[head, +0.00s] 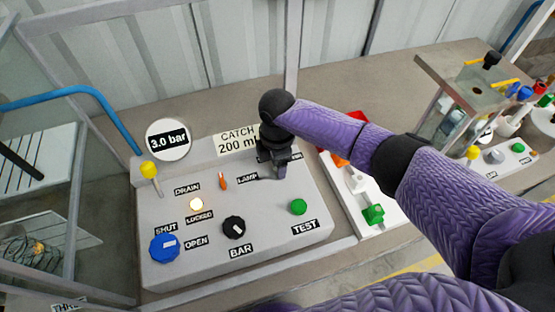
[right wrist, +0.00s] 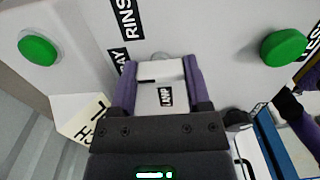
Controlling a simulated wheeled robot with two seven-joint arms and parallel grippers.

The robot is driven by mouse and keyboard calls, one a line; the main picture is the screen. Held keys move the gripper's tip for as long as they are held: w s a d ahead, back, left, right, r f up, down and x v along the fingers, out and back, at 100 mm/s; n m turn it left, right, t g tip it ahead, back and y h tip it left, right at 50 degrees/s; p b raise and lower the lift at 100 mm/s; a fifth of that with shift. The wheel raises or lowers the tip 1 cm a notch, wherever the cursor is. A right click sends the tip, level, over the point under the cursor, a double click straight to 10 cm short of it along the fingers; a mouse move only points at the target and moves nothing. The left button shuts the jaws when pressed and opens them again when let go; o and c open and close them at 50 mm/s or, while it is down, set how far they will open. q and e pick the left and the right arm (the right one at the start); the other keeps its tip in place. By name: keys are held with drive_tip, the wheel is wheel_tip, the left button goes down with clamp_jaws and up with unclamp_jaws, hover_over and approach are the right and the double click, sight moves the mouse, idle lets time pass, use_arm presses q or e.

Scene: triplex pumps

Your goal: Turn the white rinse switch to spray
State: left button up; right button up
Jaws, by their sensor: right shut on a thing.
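My right gripper (head: 277,172) reaches down onto the back right part of the grey control panel (head: 270,225). In the right wrist view its two purple fingers (right wrist: 158,82) are shut on a white block, the white rinse switch (right wrist: 158,70). Beside the switch are the partly cut-off labels RINSE (right wrist: 125,18) and SPRAY (right wrist: 121,64). In the head view the gripper hides the switch. I cannot tell which way the switch points. My left gripper is not in view.
The panel also bears a yellow-tipped lever (head: 150,170), an orange switch (head: 223,181), a lit lamp (head: 196,204), a blue knob (head: 164,249), a black knob (head: 234,227) and a green button (head: 298,207). A white panel with green parts (head: 373,214) stands to the right.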

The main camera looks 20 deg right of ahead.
drive_tip(key=o, duration=1.1)
drive_tip(key=shift+o, duration=0.9)
drive_tip(key=shift+r, duration=0.1)
wheel_tip(320, 180, up, 9)
drive_tip(key=shift+f+p, duration=0.1)
drive_tip(key=shift+p, duration=1.15)
drive_tip(key=shift+r, duration=0.45)
